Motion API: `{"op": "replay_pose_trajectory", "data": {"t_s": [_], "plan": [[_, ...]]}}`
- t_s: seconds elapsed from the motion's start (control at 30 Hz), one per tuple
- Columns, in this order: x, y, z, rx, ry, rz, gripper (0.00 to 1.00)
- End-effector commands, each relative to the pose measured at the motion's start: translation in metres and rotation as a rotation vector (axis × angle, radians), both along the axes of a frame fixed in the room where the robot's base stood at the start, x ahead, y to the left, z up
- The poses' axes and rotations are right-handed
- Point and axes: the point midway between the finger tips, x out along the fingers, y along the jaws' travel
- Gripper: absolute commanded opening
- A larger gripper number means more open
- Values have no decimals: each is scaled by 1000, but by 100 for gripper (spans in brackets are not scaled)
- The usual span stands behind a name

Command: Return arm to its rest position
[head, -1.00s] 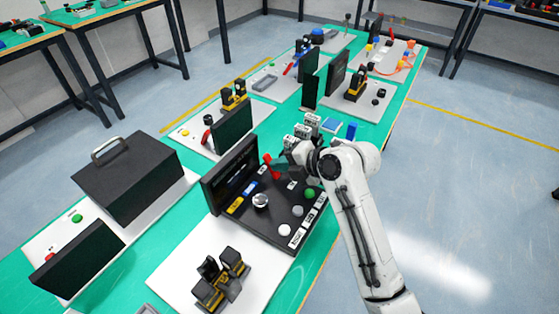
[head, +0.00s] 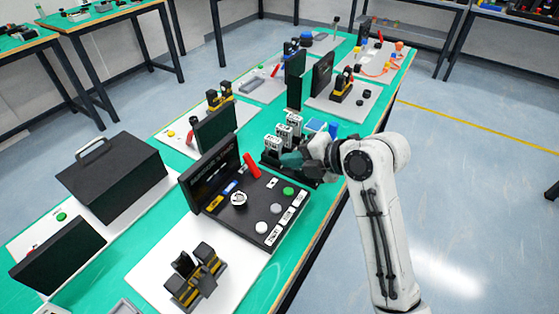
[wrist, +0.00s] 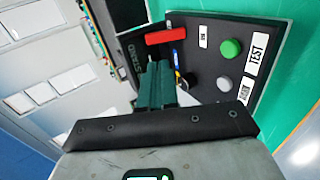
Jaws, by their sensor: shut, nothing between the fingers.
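My gripper (head: 291,160) is at the end of my white arm, over the right part of the green table, beyond the black control panel (head: 246,221). In the wrist view its green fingers (wrist: 156,85) are together with nothing between them. The panel also shows in the wrist view (wrist: 206,62), past the fingers, with a red handle (wrist: 166,35), a green button (wrist: 230,48) and a white button. In the head view the red handle (head: 251,166) is left of the gripper, which looks apart from it.
Label-fronted grey devices (head: 272,147) stand just left of and behind my gripper. A black box (head: 112,175) with a handle and dark screens stand along the green table (head: 284,263). The floor (head: 460,190) right of the table is clear.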

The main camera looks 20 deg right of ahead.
Motion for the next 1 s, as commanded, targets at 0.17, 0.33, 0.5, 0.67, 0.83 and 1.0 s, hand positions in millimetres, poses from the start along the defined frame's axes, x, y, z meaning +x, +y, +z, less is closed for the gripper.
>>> {"op": "replay_pose_trajectory", "data": {"t_s": [0.17,0.33,0.5,0.67,0.83,1.0], "plan": [[-16,-12,11,0,0,-1,0],[-22,-16,15,1,1,-1,0],[-24,-15,11,16,21,-18,0],[-41,-10,-13,128,163,-156,0],[-75,-8,-53,320,405,-440,0],[-117,-12,-88,502,613,-767,0]]}}
